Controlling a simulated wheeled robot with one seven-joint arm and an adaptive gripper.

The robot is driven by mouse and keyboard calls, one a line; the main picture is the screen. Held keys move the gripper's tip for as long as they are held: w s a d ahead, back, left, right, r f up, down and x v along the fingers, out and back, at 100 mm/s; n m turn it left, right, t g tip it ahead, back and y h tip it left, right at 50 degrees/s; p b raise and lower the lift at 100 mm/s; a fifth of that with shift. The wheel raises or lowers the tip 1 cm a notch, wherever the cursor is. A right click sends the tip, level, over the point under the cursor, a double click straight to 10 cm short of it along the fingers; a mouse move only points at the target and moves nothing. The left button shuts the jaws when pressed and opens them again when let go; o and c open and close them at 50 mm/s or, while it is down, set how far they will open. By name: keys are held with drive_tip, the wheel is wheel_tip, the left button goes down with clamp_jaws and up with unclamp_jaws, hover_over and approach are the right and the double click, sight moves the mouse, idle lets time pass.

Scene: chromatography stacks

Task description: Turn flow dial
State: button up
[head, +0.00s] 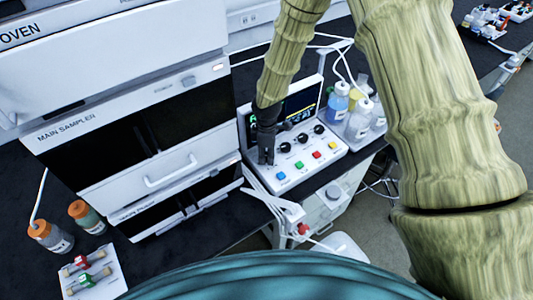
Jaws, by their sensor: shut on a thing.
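A white control box (316,168) with a dark screen (297,104) stands on the bench in the middle of the head view. A row of black dials runs across its sloped front, with three in plain sight: a near one (285,147), a middle one (302,138) and a right one (319,129). My gripper (266,157) points down at the left end of this row. It is shut on a dial there, which its fingers mostly hide. The dial labels are too small to read.
Coloured buttons (299,165) line the panel below the dials. Stacked white instruments (150,140) stand close on the left. Bottles (337,102) stand in a tray on the right. White tubing (268,196) hangs at the front. Orange-capped bottles (50,236) and a vial rack (92,278) sit lower left.

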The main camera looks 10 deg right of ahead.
drive_tip(key=shift+m, duration=0.4)
drive_tip(key=m+b, duration=0.1)
drive_tip(key=m, duration=0.1)
drive_tip(key=shift+m, duration=0.4)
drive_tip(key=m, duration=0.4)
drive_tip(key=shift+w+m+b, duration=0.15)
drive_tip(key=shift+m+b, duration=0.15)
drive_tip(key=shift+b, duration=0.05)
drive_tip(key=m, duration=0.3)
drive_tip(key=shift+d+m, duration=0.1)
drive_tip(key=shift+m, duration=0.2)
drive_tip(key=shift+d+m, duration=0.1)
drive_tip(key=shift+m, duration=1.8)
drive_tip(key=o, duration=1)
drive_tip(key=shift+o, duration=0.2)
drive_tip(key=shift+r, duration=0.1)
